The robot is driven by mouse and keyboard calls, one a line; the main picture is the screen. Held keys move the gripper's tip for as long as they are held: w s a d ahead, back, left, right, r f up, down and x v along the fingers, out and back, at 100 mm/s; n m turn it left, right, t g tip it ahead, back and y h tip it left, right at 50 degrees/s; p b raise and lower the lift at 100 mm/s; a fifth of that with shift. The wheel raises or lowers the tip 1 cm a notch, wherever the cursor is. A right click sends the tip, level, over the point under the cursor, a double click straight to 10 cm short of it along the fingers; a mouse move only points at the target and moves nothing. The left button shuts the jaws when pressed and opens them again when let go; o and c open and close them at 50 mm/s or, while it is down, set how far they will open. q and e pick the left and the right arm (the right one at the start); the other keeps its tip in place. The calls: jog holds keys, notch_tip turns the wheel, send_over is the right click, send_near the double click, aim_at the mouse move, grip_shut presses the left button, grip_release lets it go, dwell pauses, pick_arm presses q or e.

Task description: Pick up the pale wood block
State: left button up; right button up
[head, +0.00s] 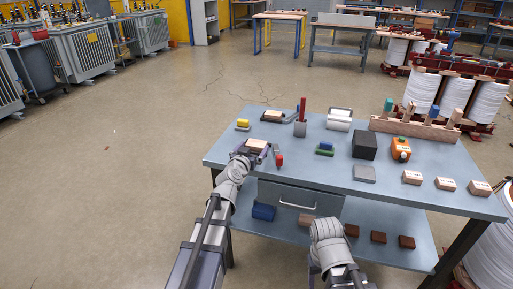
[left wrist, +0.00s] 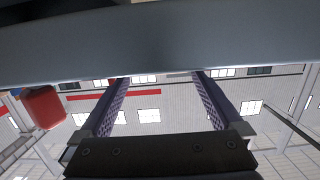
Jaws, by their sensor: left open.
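A pale wood block (head: 257,144) is at the front left of the grey-blue table, right at my left gripper (head: 258,152). My left gripper is open, its fingers near the block; whether they touch it I cannot tell. In the left wrist view, the two fingers (left wrist: 160,85) stand apart with no block visible between them. A second pale piece (head: 272,115) lies farther back beside a dark tool. My right arm comes in at the front, but its fingers do not show.
A lower shelf (head: 400,258) holds brown blocks. Floor at left is clear.

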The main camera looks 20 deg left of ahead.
aim_at(255, 146)
pick_arm(q)
jog(key=shift+w+f, duration=0.2)
jog(key=shift+w, duration=0.9)
jog(key=shift+s, duration=0.1)
jog(key=c, duration=1.1)
jog(key=shift+o, duration=0.2)
jog(key=shift+r, duration=0.2)
notch_tip(255, 146, up, 10)
jog(key=p, duration=1)
